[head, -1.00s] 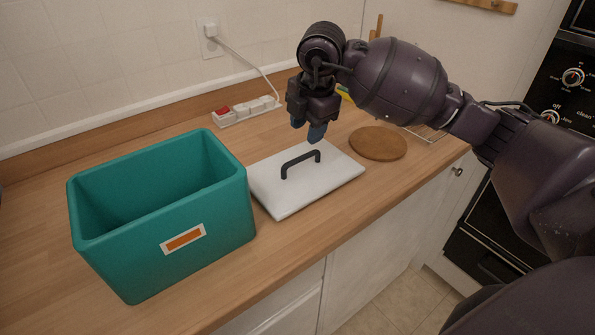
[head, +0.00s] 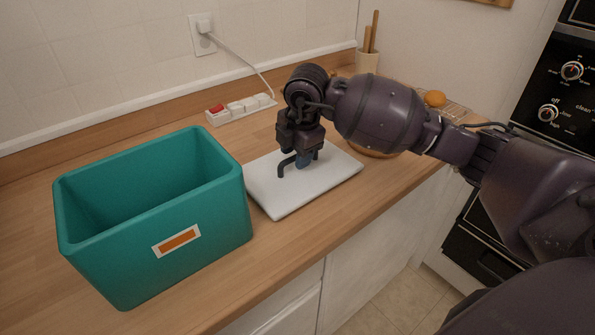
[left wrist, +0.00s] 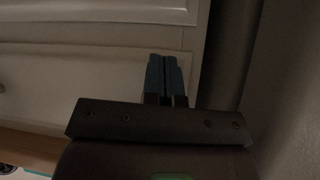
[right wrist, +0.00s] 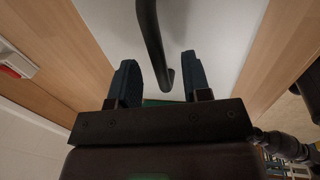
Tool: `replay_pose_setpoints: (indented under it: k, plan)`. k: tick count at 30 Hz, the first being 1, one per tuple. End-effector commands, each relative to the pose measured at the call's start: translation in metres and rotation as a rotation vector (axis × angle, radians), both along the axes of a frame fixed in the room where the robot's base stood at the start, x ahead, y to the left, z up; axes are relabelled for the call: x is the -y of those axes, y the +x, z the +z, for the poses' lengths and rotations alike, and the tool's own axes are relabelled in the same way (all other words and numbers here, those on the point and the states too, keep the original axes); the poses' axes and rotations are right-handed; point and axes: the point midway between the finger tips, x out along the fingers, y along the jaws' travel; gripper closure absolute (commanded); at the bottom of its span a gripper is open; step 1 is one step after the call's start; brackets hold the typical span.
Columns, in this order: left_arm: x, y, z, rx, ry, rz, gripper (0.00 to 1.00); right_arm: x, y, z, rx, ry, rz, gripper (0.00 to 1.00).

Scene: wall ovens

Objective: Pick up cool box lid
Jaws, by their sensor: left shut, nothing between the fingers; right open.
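The cool box lid (head: 322,185) is a white slab with a black bar handle (head: 284,169), lying flat on the wooden counter beside the teal cool box (head: 200,257). My right gripper (head: 304,161) is low over the lid at the handle, pointing down. In the right wrist view the right gripper (right wrist: 158,80) is open, and the handle (right wrist: 150,40) runs between its two blue fingers without either visibly closed on it. The white lid (right wrist: 205,30) lies behind. My left gripper (left wrist: 167,78) shows only in the left wrist view, its fingers together and empty, facing pale cabinet fronts.
The open cool box stands left of the lid. A power strip (head: 242,108) with a plugged cable lies by the back wall. A round board (head: 372,151) is partly hidden behind my right arm. A utensil pot (head: 367,62) stands at the back, and ovens (head: 548,100) are at right.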

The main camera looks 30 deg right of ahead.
Motion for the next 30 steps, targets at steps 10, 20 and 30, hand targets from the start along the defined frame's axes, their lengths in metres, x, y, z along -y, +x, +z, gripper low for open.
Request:
replay_pose_setpoints:
  k: [10,20,30]
  plan:
    - [0.002,0.008,0.003,0.015,0.000,-0.005,1.00,-0.001,0.004,-0.019,0.001,0.001,0.000,0.56]
    - [0.000,0.003,0.000,0.005,0.002,-0.004,1.00,0.000,0.003,-0.019,0.000,0.001,0.000,1.00]
    - [-0.001,-0.003,-0.003,-0.006,0.002,-0.001,1.00,0.000,0.004,-0.018,0.002,0.001,0.000,1.00]
